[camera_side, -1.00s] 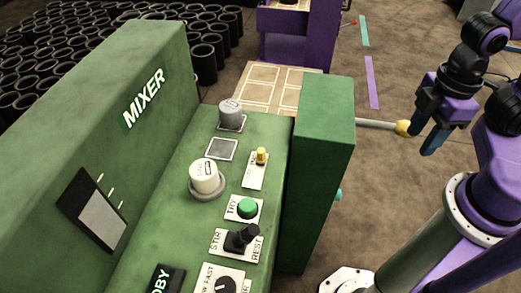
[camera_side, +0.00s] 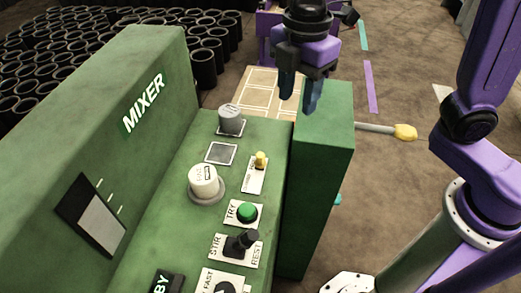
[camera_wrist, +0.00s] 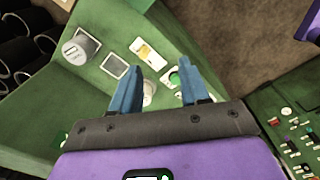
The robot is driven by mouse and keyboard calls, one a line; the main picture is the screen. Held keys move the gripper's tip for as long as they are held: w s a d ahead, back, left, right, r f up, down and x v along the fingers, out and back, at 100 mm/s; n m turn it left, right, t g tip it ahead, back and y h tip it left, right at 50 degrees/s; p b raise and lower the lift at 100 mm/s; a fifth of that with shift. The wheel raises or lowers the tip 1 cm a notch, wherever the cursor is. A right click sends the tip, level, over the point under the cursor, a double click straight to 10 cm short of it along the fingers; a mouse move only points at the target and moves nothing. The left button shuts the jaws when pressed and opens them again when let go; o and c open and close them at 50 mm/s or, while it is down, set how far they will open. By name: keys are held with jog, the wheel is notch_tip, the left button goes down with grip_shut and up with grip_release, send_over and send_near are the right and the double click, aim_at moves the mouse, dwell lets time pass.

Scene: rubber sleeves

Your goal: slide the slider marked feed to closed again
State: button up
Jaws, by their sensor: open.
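No label reading feed is legible in either view. A small yellow knob (camera_side: 260,158) stands at the far end of a narrow white plate (camera_side: 254,178) on the green mixer panel; it looks like a slider. In the wrist view the yellow knob (camera_wrist: 140,44) on its white plate shows just ahead of the fingers. My gripper (camera_side: 298,98) is open and empty, pointing down. In the side view it appears above the far end of the panel and the tall green block. Nothing touches the yellow knob.
Near the plate stand a white knob (camera_side: 203,180), a grey knob (camera_side: 231,120), a green button (camera_side: 247,212) and a black lever (camera_side: 241,242). The tall green block (camera_side: 324,130) rises along the panel's right edge. A yellow-tipped rod (camera_side: 404,132) sticks out beyond it.

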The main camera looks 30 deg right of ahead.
aim_at(260, 155)
jog(key=w+a+r+n, duration=0.1)
jog(key=w+a+n, duration=0.1)
jog(key=w+a, duration=0.25)
jog(key=f, duration=1.7)
jog(key=shift+s+a, duration=0.25)
jog(key=shift+s, duration=0.1)
jog(key=shift+r, duration=0.1)
grip_shut()
